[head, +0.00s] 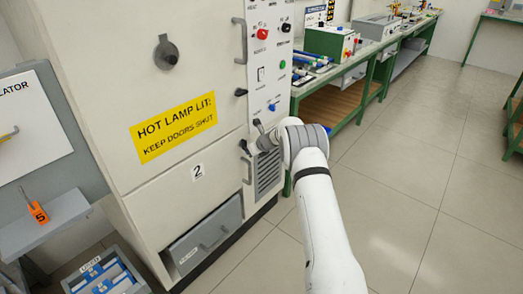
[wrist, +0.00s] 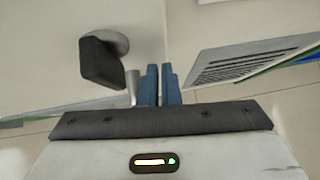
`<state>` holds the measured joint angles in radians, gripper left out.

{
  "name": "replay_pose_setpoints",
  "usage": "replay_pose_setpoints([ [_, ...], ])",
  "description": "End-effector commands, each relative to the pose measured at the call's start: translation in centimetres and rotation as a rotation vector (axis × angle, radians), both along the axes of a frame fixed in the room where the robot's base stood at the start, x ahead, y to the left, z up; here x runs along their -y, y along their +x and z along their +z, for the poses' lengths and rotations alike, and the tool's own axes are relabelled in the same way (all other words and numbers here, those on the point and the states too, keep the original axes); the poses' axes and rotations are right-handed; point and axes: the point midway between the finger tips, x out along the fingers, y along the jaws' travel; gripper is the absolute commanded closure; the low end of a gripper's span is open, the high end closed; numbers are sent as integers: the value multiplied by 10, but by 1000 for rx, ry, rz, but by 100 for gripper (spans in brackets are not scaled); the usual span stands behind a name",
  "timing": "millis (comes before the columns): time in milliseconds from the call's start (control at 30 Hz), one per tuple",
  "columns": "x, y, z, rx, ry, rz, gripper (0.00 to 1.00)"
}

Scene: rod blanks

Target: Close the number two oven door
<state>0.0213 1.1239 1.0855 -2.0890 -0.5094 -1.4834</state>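The oven is a tall off-white cabinet with a yellow sign reading "HOT LAMP LIT: KEEP DOORS SHUT". Its lower door (head: 160,200) carries a "2" label (head: 198,172) and a vertical bar handle (head: 246,171) at its right edge. This door looks flush or almost flush; a small gap cannot be ruled out. My gripper (head: 250,146) is at the door's upper right, its fingers mostly hidden in the head view.
A control panel (head: 270,60) with buttons is right of the doors, above a vent (head: 268,171), which also shows in the wrist view (wrist: 245,62). A grey drawer (head: 190,243) is below. A green bench (head: 345,120) stands right; open floor (head: 420,200) lies beyond my arm.

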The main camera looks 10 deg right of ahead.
Motion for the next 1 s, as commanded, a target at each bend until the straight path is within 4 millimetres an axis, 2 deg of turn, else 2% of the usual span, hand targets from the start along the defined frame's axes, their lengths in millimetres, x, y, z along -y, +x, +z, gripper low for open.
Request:
replay_pose_setpoints([
  [33, -5, 4, 11, 24, 5, 1, 100],
  [267, 26, -21, 4, 12, 4, 0, 100],
  [300, 31, -26, 21, 14, 3, 1, 100],
  [500, 54, -53, 51, 9, 2, 4, 100],
  [833, 72, -73, 79, 6, 9, -6, 100],
  [933, 74, -73, 105, 15, 50, -94, 100],
  [1000, 77, -74, 137, 24, 112, -221, 100],
])
